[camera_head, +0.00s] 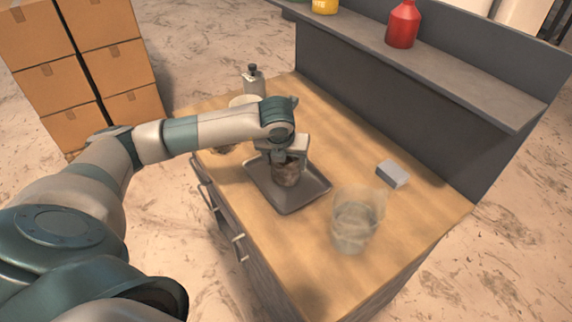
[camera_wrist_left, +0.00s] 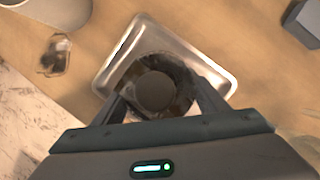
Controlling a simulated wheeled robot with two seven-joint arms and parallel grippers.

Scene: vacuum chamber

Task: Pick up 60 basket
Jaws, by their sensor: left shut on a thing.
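My left gripper (camera_head: 283,155) reaches over the table from the left, pointing down. It is shut on a dark, mottled round container (camera_head: 289,175), which may be the basket; no number 60 is readable on it. The container is at a grey rectangular tray (camera_head: 293,203); I cannot tell whether it touches the tray's floor. In the left wrist view the container (camera_wrist_left: 155,91) sits between the two fingers, with a dark round middle and a mottled rim. The shiny tray (camera_wrist_left: 137,42) lies behind it. My right gripper is not in view.
A clear glass vessel (camera_head: 354,224) stands right of the tray, and a small grey block (camera_head: 392,174) lies behind it. A bottle (camera_head: 253,80) stands at the back left. A raised shelf (camera_head: 455,80) holding a red bottle (camera_head: 403,25) borders the table's back.

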